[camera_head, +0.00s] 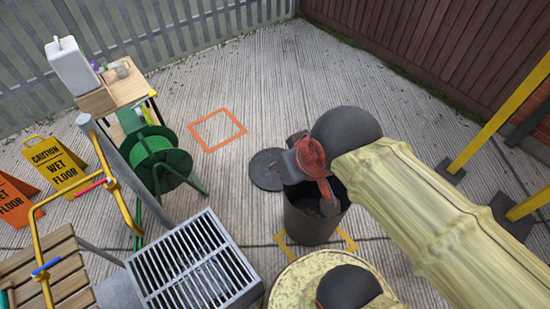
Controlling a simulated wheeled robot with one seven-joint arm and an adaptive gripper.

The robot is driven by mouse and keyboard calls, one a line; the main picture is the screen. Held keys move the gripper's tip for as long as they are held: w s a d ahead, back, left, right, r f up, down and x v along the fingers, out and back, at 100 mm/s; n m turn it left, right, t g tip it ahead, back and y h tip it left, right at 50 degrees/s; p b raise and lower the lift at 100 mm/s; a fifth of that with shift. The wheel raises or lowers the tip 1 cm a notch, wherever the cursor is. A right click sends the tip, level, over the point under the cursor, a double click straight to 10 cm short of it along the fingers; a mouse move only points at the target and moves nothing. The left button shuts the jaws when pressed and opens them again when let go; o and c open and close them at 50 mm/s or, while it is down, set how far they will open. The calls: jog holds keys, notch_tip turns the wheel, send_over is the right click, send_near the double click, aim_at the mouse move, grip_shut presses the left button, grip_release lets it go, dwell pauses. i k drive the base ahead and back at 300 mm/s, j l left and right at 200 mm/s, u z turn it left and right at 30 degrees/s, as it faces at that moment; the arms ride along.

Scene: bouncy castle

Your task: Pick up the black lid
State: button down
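The black lid (264,170) is a dark, flat disc on the concrete, just behind and left of a dark bin (309,222). The bin stands upright with its top uncovered and dark contents partly visible. My gripper (288,166), with red and dark grey parts, hangs over the bin's rear rim. In the picture its left end overlaps the lid's right edge. I cannot tell whether it touches the lid or is above it. The finger gap is not clear.
A metal grate box (196,262) stands front left. A green hose reel (160,160), a small wooden table (113,93) and a yellow wet floor sign (57,165) stand at left. An orange square (217,130) marks the open concrete behind the lid. Yellow posts (505,110) stand at right.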

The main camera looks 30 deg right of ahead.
aim_at(262, 172)
jog(key=k+l, duration=0.1)
jog(key=l, duration=0.35)
jog(key=k+l+u, duration=0.15)
jog(key=l, duration=0.75)
jog(key=k+l+u, duration=0.1)
jog(key=l, duration=0.35)
jog(key=k+l+u, duration=0.1)
jog(key=l, duration=0.3)
jog(key=i+l+u, duration=0.1)
jog(key=l+u, duration=0.35)
jog(key=l, duration=1.75)
jog(key=i+l+u, duration=0.3)
jog(key=i+l, duration=0.75)
jog(key=i, duration=0.3)
